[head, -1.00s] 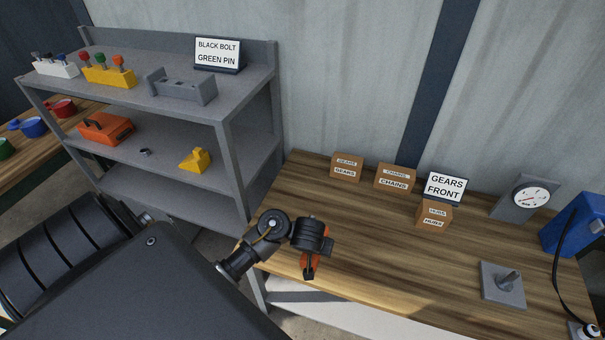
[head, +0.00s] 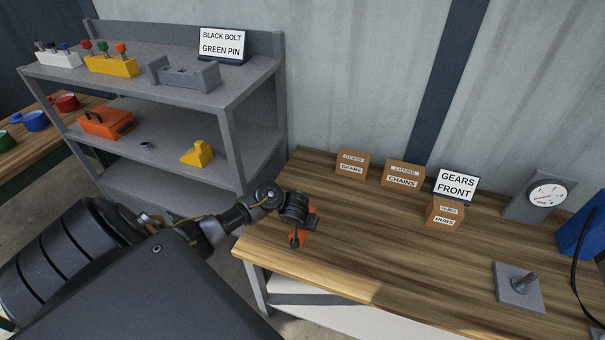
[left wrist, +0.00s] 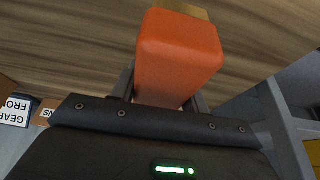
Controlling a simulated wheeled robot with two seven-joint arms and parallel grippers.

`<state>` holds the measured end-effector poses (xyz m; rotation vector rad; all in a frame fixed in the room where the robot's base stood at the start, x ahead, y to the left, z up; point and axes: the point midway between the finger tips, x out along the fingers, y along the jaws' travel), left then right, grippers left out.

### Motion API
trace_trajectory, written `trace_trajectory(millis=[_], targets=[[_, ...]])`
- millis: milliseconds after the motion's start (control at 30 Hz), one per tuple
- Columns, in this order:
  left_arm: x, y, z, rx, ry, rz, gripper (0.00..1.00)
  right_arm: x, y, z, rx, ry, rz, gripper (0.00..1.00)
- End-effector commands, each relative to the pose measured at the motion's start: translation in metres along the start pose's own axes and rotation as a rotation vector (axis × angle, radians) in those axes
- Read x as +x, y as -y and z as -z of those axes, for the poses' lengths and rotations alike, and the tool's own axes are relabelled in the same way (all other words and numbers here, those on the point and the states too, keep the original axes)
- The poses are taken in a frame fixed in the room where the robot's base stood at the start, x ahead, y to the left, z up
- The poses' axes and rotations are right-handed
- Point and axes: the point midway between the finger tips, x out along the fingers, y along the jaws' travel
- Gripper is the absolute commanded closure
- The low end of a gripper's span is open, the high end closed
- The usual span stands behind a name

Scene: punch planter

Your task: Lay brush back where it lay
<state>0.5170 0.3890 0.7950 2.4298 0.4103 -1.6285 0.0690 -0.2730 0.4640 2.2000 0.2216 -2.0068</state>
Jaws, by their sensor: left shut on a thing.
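The brush shows as an orange block (left wrist: 180,55) with a tan edge at its far end in the left wrist view. My left gripper (left wrist: 168,100) is shut on it, one finger on each side. In the head view the orange brush (head: 308,226) is partly hidden by my left gripper (head: 298,238), over the left end of the wooden workbench (head: 370,240). I cannot tell whether the brush touches the wood. My right gripper is in neither view.
Cardboard boxes labelled gears (head: 351,163), chains (head: 402,174) and hubs (head: 445,213) stand along the back. A sign (head: 456,185), a gauge (head: 540,195) and a grey plate with a peg (head: 519,287) are to the right. A grey shelf (head: 235,130) stands left. The bench's middle is clear.

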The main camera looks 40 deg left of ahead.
Motion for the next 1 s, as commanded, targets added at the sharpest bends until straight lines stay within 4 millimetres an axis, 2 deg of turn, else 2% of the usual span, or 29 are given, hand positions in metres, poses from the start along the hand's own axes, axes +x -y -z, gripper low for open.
trace_trajectory(millis=[100,200,667,700,833,1000], targets=[[0.02,0.005,-0.005,0.001,0.001,0.004,0.8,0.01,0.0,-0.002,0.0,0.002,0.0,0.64],[0.031,0.005,-0.009,0.0,0.0,0.003,0.8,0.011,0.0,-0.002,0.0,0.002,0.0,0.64],[0.038,0.004,-0.012,-0.001,0.0,0.001,0.8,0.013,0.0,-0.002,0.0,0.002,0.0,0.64],[0.038,0.004,-0.012,0.0,0.0,0.002,0.51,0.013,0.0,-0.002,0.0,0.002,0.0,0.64],[0.037,0.004,-0.012,0.0,0.0,0.001,0.34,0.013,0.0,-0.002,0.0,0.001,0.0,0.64],[0.037,0.004,-0.012,0.0,0.0,0.001,0.33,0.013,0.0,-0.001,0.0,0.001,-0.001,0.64]])
